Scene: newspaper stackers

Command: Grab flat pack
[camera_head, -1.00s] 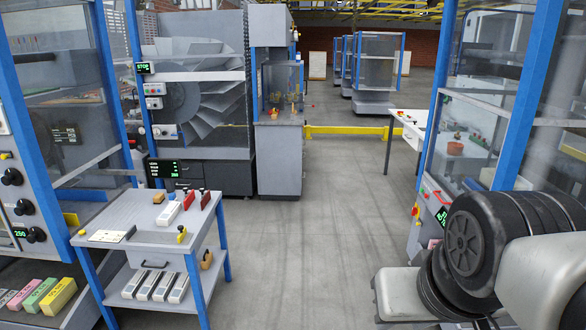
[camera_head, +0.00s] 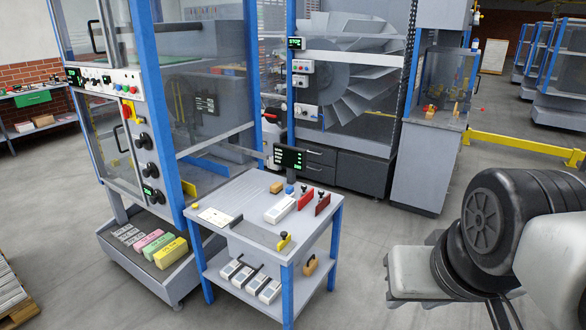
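I cannot pick out the flat pack for certain. At the lower left edge, a stack of grey flat pieces (camera_head: 10,290) on a wooden pallet (camera_head: 24,312) is partly in view, cut off by the frame. My arm shows at the right, grey and black, but the gripper itself is not in view.
A blue-framed work table (camera_head: 240,238) with small blocks and tools stands in the centre. Left of it is a glass-walled machine (camera_head: 110,150) with coloured blocks (camera_head: 160,245) on its base shelf. A fan machine (camera_head: 345,90) stands behind. Floor is clear between table and arm.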

